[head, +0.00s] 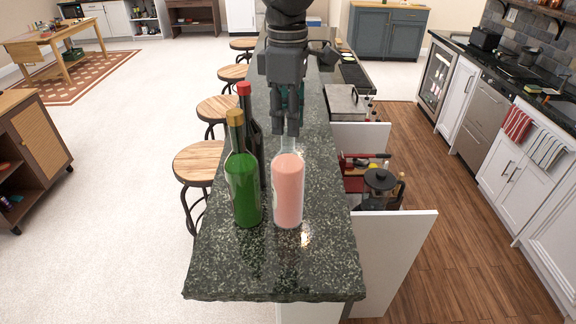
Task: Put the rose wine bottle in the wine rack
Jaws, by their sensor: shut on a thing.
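The rose wine bottle (288,190), pink with a clear neck, is upright at the near end of the dark stone bar counter. My gripper (287,132) comes down from above and is shut on its neck; the fingers hide the bottle's top. The bottle's base looks at counter level, but I cannot tell whether it touches the stone. A green bottle (243,185) with a gold top stands just left of it. A dark bottle with a red top (244,90) stands behind the green one, partly hidden. I cannot make out a wine rack for certain.
The counter (325,265) is clear in front of the bottles. Wooden stools (197,160) line its left side. On the lower right side are a coffee press (379,185), red-handled items and an open white panel (395,260). A glass-fronted cooler (435,78) stands far right.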

